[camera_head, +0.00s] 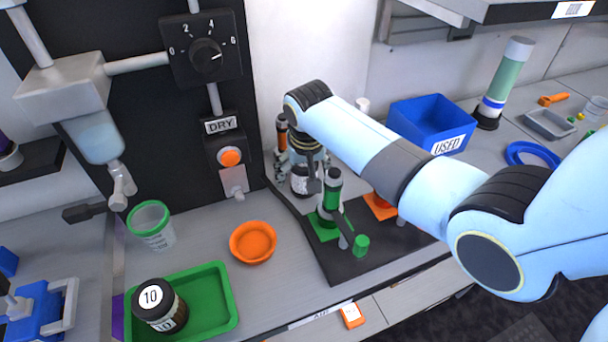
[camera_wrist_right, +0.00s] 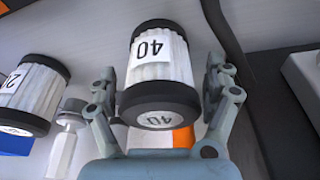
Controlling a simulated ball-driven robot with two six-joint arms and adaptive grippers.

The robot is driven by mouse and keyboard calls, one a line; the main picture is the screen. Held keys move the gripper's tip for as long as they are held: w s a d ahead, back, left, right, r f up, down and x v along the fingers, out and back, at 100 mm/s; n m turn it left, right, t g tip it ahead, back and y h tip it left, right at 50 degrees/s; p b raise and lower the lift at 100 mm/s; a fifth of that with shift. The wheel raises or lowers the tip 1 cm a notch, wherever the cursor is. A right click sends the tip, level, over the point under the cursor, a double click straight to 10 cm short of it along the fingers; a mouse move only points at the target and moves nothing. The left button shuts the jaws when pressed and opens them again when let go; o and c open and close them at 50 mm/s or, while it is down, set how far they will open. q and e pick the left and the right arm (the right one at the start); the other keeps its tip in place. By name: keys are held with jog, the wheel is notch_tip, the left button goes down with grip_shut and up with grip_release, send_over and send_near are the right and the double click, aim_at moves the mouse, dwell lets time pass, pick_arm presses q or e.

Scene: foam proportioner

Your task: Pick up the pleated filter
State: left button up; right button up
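A pleated filter with a white ribbed body, black end caps and the label 40 (camera_wrist_right: 160,65) stands between the fingers of my right gripper (camera_wrist_right: 160,88) in the wrist view. Small gaps show between the fingers and the filter, so the gripper looks open around it. A second pleated filter (camera_wrist_right: 32,95), with a partly cut-off label, is left of the gripper in that view. In the head view my right gripper (camera_head: 302,165) reaches down at the back of the black mat, partly covering a white filter (camera_head: 300,181). My left gripper is out of view.
A green-topped cylinder (camera_head: 331,190) stands on the black mat (camera_head: 345,262) close to my right gripper. A blue USED bin (camera_head: 412,112) is behind my right arm. A green tray (camera_head: 215,290) holds a dark jar labelled 10 (camera_head: 158,305); an orange dish (camera_head: 253,243) is beside it.

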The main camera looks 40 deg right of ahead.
jog(key=c, duration=1.2)
jog(key=shift+r, duration=0.1)
